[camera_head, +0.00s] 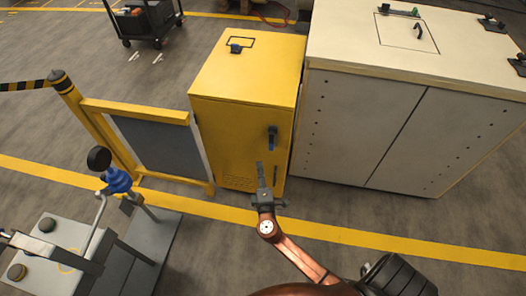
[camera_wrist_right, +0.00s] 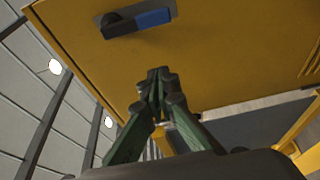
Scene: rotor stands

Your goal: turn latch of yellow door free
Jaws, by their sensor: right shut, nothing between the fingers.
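The yellow cabinet (camera_head: 245,110) stands in the middle of the head view, with its yellow door (camera_head: 225,145) facing me. The latch (camera_head: 272,137), dark with a blue part, is on the upper right of the door. It points downward. In the right wrist view the latch (camera_wrist_right: 137,23) shows as a black base with a blue grip, near the top. My right gripper (camera_head: 260,167) is in front of the door, below the latch. Its fingers (camera_wrist_right: 158,75) are shut and empty, apart from the latch. My left gripper is not in view.
A large white cabinet (camera_head: 365,125) stands close on the right of the yellow one. A yellow barrier (camera_head: 155,145) with a dark panel adjoins it on the left. A grey stand (camera_head: 65,245) with a blue fitting (camera_head: 117,181) is at lower left. The floor before the door is clear.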

